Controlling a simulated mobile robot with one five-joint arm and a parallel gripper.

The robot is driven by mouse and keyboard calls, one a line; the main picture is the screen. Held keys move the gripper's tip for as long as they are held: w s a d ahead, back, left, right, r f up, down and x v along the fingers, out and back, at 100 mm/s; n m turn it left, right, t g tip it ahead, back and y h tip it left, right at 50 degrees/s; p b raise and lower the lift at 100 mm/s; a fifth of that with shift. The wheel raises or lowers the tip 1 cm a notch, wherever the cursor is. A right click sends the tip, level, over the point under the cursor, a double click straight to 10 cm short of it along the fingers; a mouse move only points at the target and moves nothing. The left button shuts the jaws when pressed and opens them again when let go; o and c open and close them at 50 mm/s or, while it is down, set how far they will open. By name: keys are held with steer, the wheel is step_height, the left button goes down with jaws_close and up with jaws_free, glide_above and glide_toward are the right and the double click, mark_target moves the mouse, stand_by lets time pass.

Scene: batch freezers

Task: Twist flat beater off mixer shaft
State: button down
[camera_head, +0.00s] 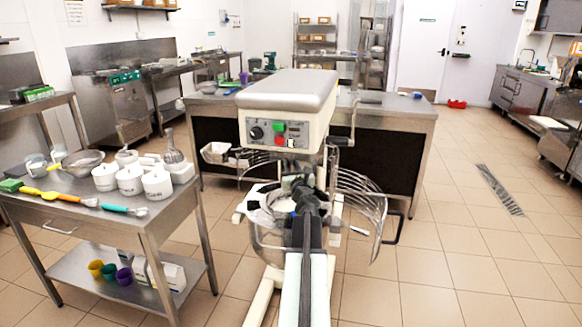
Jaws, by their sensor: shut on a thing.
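The stand mixer (287,100) stands upright in the middle, with a cream head and a control panel with green and red buttons. My arm reaches up from the bottom centre to just below the head. My gripper (297,183) is at the shaft area, shut on the flat beater, inside the wire guard. The beater and the shaft are mostly hidden behind my arm and gripper, so I cannot tell how the beater sits on the shaft. The wire bowl guard (372,205) surrounds this spot on both sides.
A steel table (150,222) on the left holds white tubs (130,181), a whisk (173,147), a bowl (82,160) and coloured utensils. A steel-topped counter (400,108) stands behind the mixer. The tiled floor at right is clear, with a drain grate (499,190).

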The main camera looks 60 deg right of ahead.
steer(key=c, duration=1.2)
jaws_free()
steer(key=b+v, duration=0.1)
steer(key=v, duration=0.6)
steer(key=shift+s+a, duration=0.25)
steer(key=shift+a, duration=0.1)
